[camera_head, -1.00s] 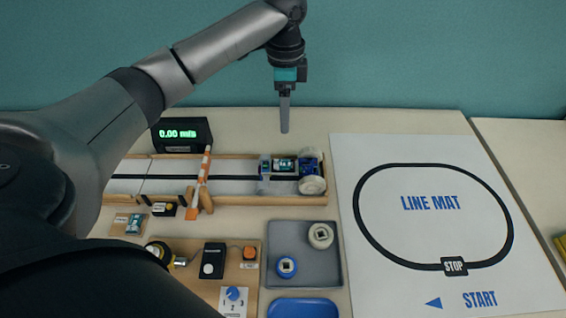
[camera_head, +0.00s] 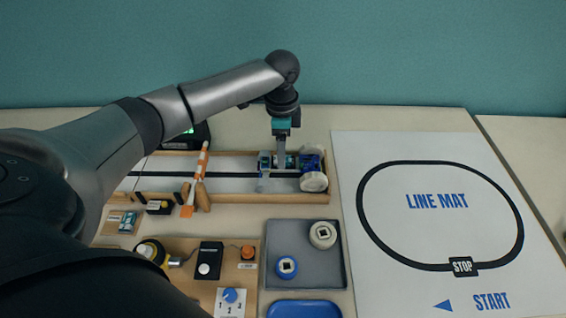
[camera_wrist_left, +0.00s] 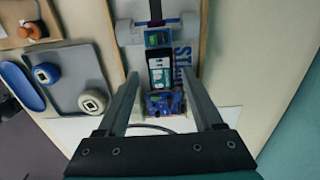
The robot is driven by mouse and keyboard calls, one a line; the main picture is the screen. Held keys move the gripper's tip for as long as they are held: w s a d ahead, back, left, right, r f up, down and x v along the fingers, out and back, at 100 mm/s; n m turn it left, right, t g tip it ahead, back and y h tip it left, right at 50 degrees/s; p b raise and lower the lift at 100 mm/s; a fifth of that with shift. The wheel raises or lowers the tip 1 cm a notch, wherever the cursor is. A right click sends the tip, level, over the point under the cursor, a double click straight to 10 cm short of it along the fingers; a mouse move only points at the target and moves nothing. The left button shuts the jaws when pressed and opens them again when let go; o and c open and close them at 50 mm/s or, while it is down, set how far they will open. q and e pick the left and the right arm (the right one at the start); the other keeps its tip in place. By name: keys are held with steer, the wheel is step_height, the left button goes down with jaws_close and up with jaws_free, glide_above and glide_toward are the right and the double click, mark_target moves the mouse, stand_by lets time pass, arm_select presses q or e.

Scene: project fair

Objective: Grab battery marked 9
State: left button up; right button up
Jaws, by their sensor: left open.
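A small car (camera_head: 311,162) with blue parts and white wheels stands at the right end of the wooden-framed track. A dark, white and teal battery block (camera_wrist_left: 160,77) lies on the car in the left wrist view; I cannot read a 9 on it. My left gripper (camera_head: 281,164) is over the car, pointing down and partly hiding the block in the head view. In the wrist view its fingers (camera_wrist_left: 161,74) are open, one either side of the block, with nothing held. Another teal battery-like block (camera_head: 128,222) sits on a wooden holder at the left. My right gripper is not in view.
An orange-and-white striped barrier (camera_head: 199,176) stands across the track. A grey tray (camera_head: 309,268) with two wheels is in front of the car. A board with switches (camera_head: 188,283) is beside it. The line mat (camera_head: 438,235) lies flat at the right.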

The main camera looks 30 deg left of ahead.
arm_select(q)
step_height(320, 180, down, 2)
jaws_close()
stand_by(0.6)
steer(key=shift+r, duration=0.1)
